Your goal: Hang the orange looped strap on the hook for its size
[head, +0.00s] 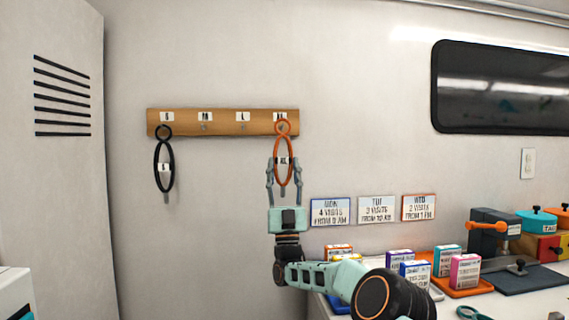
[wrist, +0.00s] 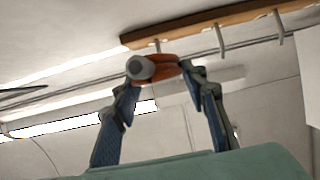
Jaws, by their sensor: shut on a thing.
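The orange looped strap (head: 276,148) is upright in front of the right end of the wooden hook board (head: 223,115). Its small top loop overlaps the rightmost hook's label, which it partly covers; whether the loop is on the hook or only in front of it I cannot tell. My gripper (head: 284,163) is shut on the strap's lower loop, around its size tag. In the wrist view the strap (wrist: 167,72) is between the fingertips, below the board (wrist: 200,22) and its pegs. The other hook labels read S, M and L from the left.
A black looped strap (head: 157,165) hangs on the S hook. Day cards (head: 376,209) are on the wall to the right. A counter with several small boxes (head: 465,270) and an orange-handled clamp (head: 492,232) is at lower right. A tall cabinet (head: 60,190) stands at left.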

